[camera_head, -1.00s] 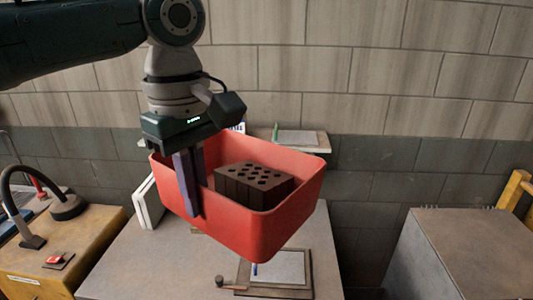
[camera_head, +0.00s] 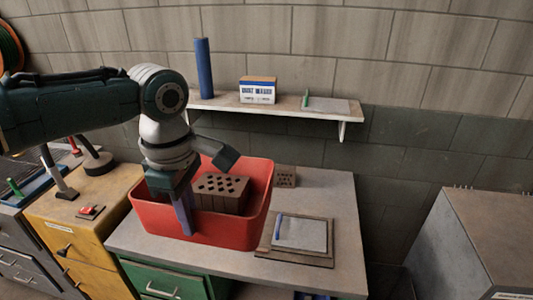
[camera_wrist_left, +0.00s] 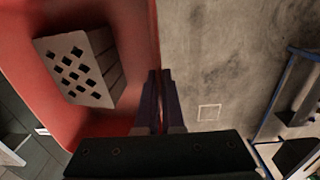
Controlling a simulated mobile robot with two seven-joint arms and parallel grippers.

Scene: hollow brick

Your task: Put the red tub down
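The red tub (camera_head: 220,230) is over the grey workbench (camera_head: 330,215), near its front left part. I cannot tell whether its base touches the top. A dark hollow brick (camera_head: 222,192) with holes lies inside; it also shows in the left wrist view (camera_wrist_left: 80,68). In the left wrist view the fingers (camera_wrist_left: 161,100) are close together on the red rim (camera_wrist_left: 154,50). My right gripper is not in view.
A clipboard (camera_head: 300,234) with paper and a blue pen lies right of the tub. A small brown block (camera_head: 285,176) stands behind. A wall shelf (camera_head: 270,108) holds a blue cylinder (camera_head: 204,68) and a box (camera_head: 258,90). A yellow cabinet (camera_head: 80,215) is at left.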

